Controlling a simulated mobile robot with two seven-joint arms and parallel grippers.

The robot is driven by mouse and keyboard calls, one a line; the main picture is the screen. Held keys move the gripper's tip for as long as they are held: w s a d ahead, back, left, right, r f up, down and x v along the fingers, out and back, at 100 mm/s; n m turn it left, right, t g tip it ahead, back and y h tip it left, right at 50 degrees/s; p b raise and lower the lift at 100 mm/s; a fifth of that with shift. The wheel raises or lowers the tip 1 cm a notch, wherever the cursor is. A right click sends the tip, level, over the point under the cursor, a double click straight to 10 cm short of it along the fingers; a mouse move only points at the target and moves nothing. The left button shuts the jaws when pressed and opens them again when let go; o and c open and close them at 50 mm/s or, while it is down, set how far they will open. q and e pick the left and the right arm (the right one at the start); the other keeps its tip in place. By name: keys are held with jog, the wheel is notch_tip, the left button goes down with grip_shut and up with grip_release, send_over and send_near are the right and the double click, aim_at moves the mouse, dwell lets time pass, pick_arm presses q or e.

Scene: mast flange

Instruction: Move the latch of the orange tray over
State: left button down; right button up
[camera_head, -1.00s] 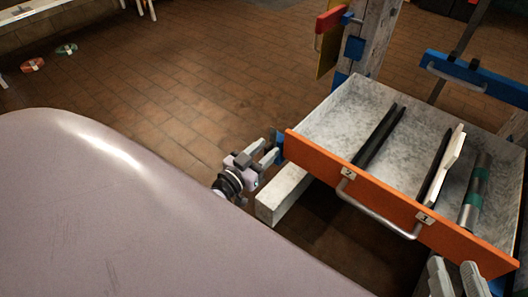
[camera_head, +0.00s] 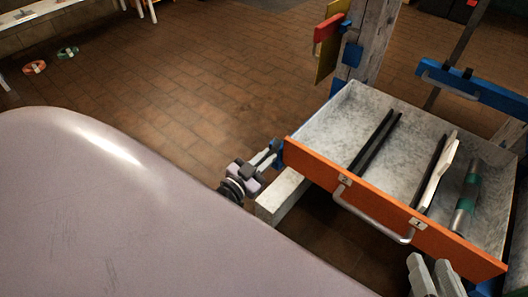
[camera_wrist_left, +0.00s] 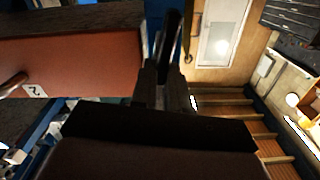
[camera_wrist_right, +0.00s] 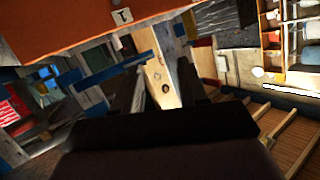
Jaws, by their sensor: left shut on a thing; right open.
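The orange-fronted tray (camera_head: 390,208) is pulled out at the right of the head view, with a grey metal handle (camera_head: 372,222) and labels 2 and 1. A small blue piece (camera_head: 279,158), apparently the latch, is at the front's left end. My left gripper (camera_head: 270,156) is shut on it there; the fingers cover much of it. In the left wrist view the closed fingers (camera_wrist_left: 165,85) stand beside the orange front (camera_wrist_left: 85,55). My right gripper (camera_head: 436,277) is open and empty below the front's right part; the right wrist view shows the orange front (camera_wrist_right: 65,25) close above its fingers.
The tray holds dark bars (camera_head: 375,142), a pale flat piece (camera_head: 440,170) and a grey-green cylinder (camera_head: 467,198). A grey beam (camera_head: 281,195) lies below its left end. A wooden post (camera_head: 371,40) stands behind. The mauve surface (camera_head: 130,210) fills the lower left. Open floor lies beyond.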

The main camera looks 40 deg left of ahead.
pick_arm(q)
jog(key=m+p, duration=0.2)
jog(key=d+m+p, duration=0.1)
jog(key=m+p, duration=0.1)
jog(key=m, duration=0.1)
jog(key=shift+d+f+m, duration=0.1)
jog(key=shift+d+m, duration=0.05)
jog(key=shift+m, duration=0.15)
jog(key=shift+w+d+f+m+p, duration=0.15)
jog(key=shift+f+m, duration=0.2)
jog(key=shift+m, duration=1.3)
jog(key=shift+s+d+f+m+p, duration=0.15)
jog(key=shift+f+m, duration=0.25)
jog(key=shift+m, duration=1.3)
jog(key=shift+w+d+f+m+p, duration=0.1)
jog(key=shift+d+f+m, duration=0.2)
jog(key=shift+m, duration=1.35)
pick_arm(e)
jog(key=shift+a+r+m+g, duration=0.15)
jog(key=shift+r+m+g, duration=0.2)
jog(key=shift+g, duration=0.35)
pick_arm(q)
jog(key=shift+a+f, duration=0.1)
pick_arm(e)
jog(key=shift+w+a+r, duration=0.1)
jog(key=shift+r, duration=0.05)
pick_arm(q)
jog(key=c, duration=1.1)
grip_release()
